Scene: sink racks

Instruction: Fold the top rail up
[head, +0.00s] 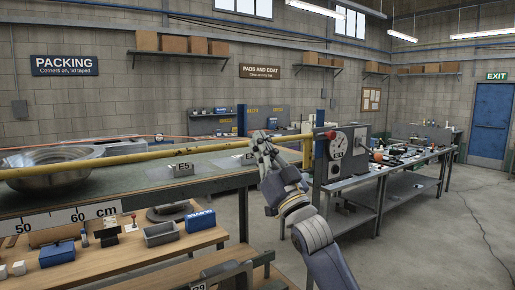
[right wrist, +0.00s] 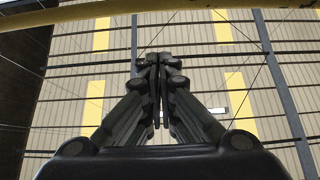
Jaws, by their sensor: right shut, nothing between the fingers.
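The top rail (head: 150,157) is a long yellow bar. In the head view it runs from the left edge, across the front of a steel basin, towards a yellow post at centre right, almost level with a slight rise to the right. My right gripper (head: 262,138) is at the rail's right part and covers a short stretch of it. Its fingers are together and empty. In the right wrist view the rail (right wrist: 160,14) crosses above the shut fingertips (right wrist: 158,58), with a gap in the picture; I cannot tell whether they touch. My left gripper is not in view.
A steel basin (head: 55,172) sits on the green counter (head: 215,165) behind the rail. A grey box with a dial (head: 338,150) stands right of my arm. A wooden lower shelf (head: 140,248) holds small boxes. Open floor (head: 400,235) lies at right.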

